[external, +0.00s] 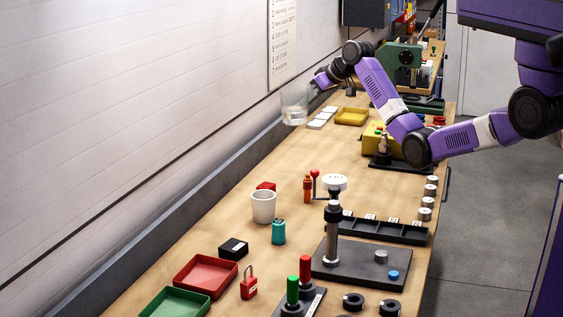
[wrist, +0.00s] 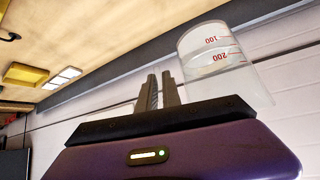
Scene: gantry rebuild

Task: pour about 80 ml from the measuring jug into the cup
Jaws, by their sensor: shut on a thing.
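The clear measuring jug (external: 294,106) is held up in the air near the wall, above the far left edge of the bench. It looks about upright, with what seems to be clear liquid low inside. My gripper (external: 314,86) is shut on it from its right side; the exact grip is hard to see. In the wrist view the jug (wrist: 216,62) shows red marks 100 and 200 upside down, beside the close-set fingers of my gripper (wrist: 158,92). The white cup (external: 263,208) stands upright on the bench, well nearer the camera and apart from the jug.
A red-topped stand (external: 315,185) and a black post fixture (external: 332,235) are to the right. A yellow tray (external: 352,116) lies near the jug. Bare bench lies between jug and cup.

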